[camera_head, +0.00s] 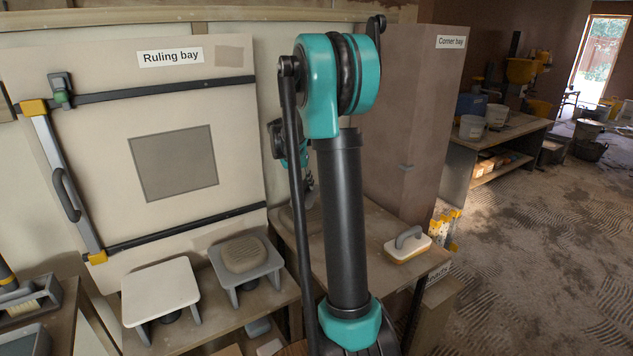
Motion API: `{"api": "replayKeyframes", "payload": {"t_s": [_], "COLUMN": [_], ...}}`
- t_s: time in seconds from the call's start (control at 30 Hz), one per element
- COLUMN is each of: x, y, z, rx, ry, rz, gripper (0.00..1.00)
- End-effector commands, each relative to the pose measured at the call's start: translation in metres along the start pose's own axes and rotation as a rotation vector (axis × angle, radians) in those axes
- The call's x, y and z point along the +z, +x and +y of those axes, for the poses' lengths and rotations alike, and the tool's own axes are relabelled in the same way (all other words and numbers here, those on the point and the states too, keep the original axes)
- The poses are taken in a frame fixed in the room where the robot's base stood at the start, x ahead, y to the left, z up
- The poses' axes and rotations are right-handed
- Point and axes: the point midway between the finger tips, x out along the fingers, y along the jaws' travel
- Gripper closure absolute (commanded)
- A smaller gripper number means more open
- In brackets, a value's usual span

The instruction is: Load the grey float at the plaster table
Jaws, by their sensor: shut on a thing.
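A small grey stand (276,258) with a rounded brownish-grey mass on top stands on the bench at lower middle; I take it to be the plaster table. To its left is a similar stand (160,289) with a bare white top. My gripper (309,191) is only partly seen behind my arm, above the bench and to the right of the grey stand. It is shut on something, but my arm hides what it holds. A float with a grey handle and a pale, orange-edged base (408,244) lies on the bench to the right. No other float can be made out.
The ruling bay board (100,150) with a grey square, dark rails and a yellow-ended ruler stands behind the stands. The brown corner bay panel (420,120) rises at centre right. A brush box (35,300) is at lower left. Open floor (540,260) lies right.

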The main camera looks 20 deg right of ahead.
Motion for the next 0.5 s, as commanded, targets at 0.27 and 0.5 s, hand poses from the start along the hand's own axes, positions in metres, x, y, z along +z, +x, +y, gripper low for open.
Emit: {"api": "replayKeyframes", "payload": {"t_s": [0.27, 0.5], "x": [0.009, 0.017], "y": [0.022, 0.042], "z": [-0.004, -0.009], "rx": [0.000, 0.001], "ry": [0.001, 0.002], "rz": [0.000, 0.000], "gripper": [1.00, 1.00]}}
